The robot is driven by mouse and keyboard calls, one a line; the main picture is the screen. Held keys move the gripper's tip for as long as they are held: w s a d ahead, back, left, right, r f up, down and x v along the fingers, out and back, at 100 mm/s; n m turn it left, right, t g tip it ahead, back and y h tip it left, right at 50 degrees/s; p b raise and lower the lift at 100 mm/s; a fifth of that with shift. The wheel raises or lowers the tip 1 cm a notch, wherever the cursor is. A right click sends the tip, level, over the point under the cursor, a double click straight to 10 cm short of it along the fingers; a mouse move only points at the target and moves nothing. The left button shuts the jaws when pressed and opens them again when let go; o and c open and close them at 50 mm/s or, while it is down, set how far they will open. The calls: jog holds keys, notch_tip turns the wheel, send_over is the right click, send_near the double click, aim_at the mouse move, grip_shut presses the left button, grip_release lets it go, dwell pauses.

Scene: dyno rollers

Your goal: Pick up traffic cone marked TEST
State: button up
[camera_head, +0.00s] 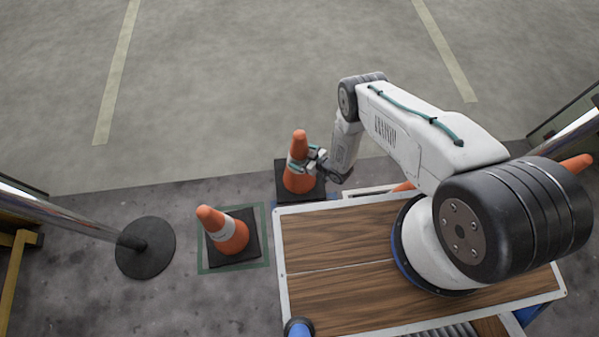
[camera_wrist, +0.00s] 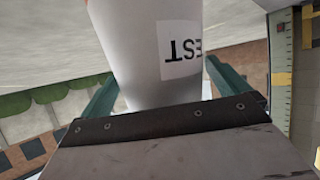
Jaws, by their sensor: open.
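The traffic cone marked TEST (camera_head: 299,179) stands upright on its dark square base, just beyond the wooden deck. In the wrist view its white band (camera_wrist: 140,50) fills the upper middle, with a white label (camera_wrist: 181,50) reading TEST upside down and partly cut off. My gripper (camera_head: 303,160) is at the cone's white band, coming from the right. In the wrist view my two green fingers (camera_wrist: 165,88) stand on either side of the band, open. I cannot tell whether either finger touches it.
A second orange cone (camera_head: 230,234) stands to the left inside a green floor square. A post with a round black base (camera_head: 146,250) is further left. Another orange cone (camera_head: 577,163) shows partly at the right edge. The pale floor beyond is clear.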

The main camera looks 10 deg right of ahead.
jog(key=c, duration=1.5)
jog(key=shift+w+r, duration=0.1)
jog(key=shift+w, duration=0.05)
jog(key=c, duration=0.4)
